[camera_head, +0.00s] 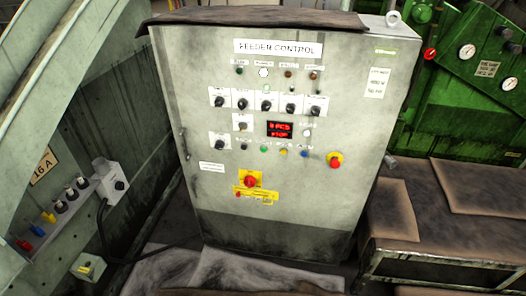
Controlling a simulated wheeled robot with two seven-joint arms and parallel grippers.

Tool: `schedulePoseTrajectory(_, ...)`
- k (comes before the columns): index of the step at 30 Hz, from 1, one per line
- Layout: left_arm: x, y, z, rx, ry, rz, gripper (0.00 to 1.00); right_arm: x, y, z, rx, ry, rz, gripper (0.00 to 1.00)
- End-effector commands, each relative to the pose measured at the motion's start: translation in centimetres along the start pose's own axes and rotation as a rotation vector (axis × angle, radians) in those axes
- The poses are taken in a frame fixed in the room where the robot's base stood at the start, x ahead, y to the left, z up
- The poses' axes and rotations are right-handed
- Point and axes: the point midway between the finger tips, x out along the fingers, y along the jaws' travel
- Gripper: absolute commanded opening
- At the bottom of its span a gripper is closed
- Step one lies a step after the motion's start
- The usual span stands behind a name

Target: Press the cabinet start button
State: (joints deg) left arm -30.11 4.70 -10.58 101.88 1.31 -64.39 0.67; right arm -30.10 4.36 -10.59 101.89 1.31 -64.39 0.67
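The grey control cabinet (310,200) labelled "FEEDER CONTROL" stands upright in the middle of the view, door closed. A row of small buttons crosses its door below the red-lit display (280,130). In this row are a green button (264,149), a yellow button (283,152) and a blue button (304,153). Their labels are too small to read, so I cannot confirm which is start. The display's lower line seems to read "STOP". A red mushroom button (335,160) sits at the row's right end. Neither of my grippers is in view.
A red rotary switch (250,181) on a yellow plate sits lower on the door. Several black knobs are above the button row. A grey machine with a socket box (112,183) and cable stands left. Green machinery (465,110) and a brown-covered bench (440,220) stand right.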

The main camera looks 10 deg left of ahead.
Motion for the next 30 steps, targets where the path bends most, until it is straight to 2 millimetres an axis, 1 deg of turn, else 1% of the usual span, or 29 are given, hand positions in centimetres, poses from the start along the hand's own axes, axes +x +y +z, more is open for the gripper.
schedulePoseTrajectory(17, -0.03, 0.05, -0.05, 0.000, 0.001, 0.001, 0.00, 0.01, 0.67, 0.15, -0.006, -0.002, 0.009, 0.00)
schedulePoseTrajectory(30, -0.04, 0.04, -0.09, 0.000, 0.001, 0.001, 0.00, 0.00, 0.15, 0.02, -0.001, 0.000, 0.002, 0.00)
